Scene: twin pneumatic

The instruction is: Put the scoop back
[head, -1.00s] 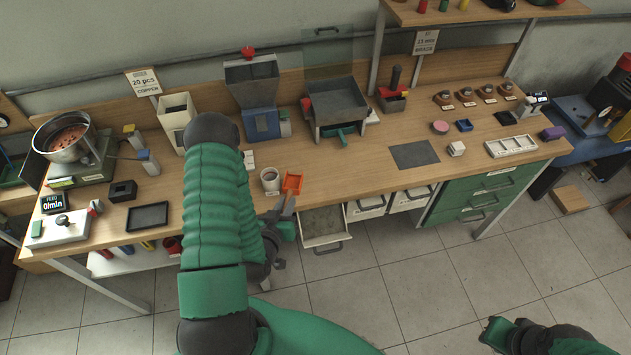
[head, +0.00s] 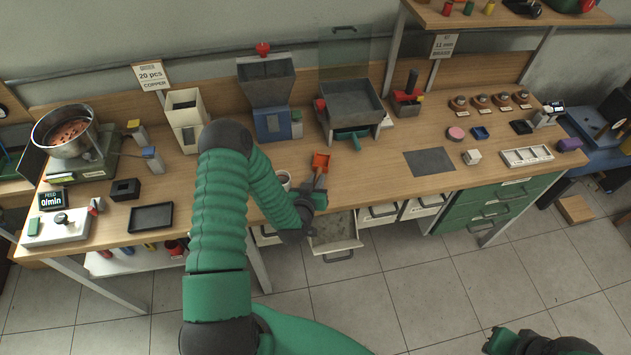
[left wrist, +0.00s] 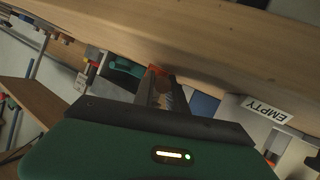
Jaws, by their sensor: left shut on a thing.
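The scoop (head: 320,162) is orange-red and sits at the tips of my left gripper (head: 319,187), over the front part of the bench. My left gripper is shut on it; its handle is mostly hidden by the fingers. In the left wrist view the two fingers (left wrist: 159,82) converge on a small orange part of the scoop (left wrist: 158,68). A white cup (head: 284,179) stands left of the scoop, partly hidden by my left arm. My right gripper (head: 497,340) is at the bottom right, away from the bench, its jaws unclear.
An open drawer (head: 335,236) juts out under the bench edge below my left gripper. A grey hopper tray with a green outlet (head: 352,140) stands behind the scoop. A blue-based hopper (head: 270,124) stands to its left. A dark mat (head: 430,161) lies to the right.

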